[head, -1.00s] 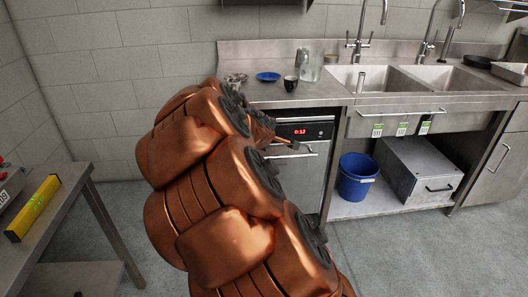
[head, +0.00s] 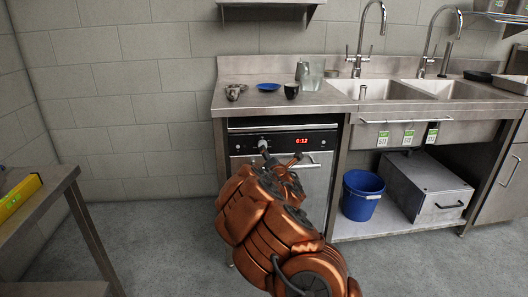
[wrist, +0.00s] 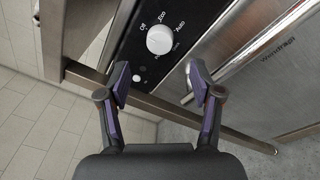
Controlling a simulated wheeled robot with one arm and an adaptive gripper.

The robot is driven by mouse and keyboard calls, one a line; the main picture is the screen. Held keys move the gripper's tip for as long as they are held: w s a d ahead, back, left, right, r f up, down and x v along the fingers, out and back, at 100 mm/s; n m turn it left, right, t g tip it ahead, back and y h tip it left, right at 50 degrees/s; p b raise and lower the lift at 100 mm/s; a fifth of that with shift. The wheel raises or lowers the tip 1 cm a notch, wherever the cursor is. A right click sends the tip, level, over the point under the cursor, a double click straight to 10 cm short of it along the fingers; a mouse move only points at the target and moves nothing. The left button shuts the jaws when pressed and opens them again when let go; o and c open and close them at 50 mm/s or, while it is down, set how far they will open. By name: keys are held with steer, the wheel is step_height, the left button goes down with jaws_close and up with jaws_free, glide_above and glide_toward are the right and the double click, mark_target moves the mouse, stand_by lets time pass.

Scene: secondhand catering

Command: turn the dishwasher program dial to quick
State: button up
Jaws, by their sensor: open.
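The dishwasher (head: 318,185) stands under the steel counter, with a black control panel and a red display (head: 301,140) reading 0:12. In the wrist view the round white program dial (wrist: 160,39) sits on the panel. Labels Off, Eco and Auto are readable around it; smaller ones are blurred, and I cannot tell where the dial points. My gripper (wrist: 160,82) is open and empty. Its fingers are apart on either side below the dial, not touching it. In the head view my gripper (head: 281,152) is in front of the panel's left and middle part.
A blue plate (head: 268,87), a dark cup (head: 291,91) and a glass jar stand on the counter above. A blue bucket (head: 361,195) is at right. A table (head: 45,205) stands at left; the floor between is clear.

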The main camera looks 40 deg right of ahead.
steer(key=shift+b+x, duration=0.4)
steer(key=shift+x, duration=3.2)
steer(key=shift+c, duration=0.3)
steer(key=c, duration=1.1)
steer(key=shift+m, duration=0.3)
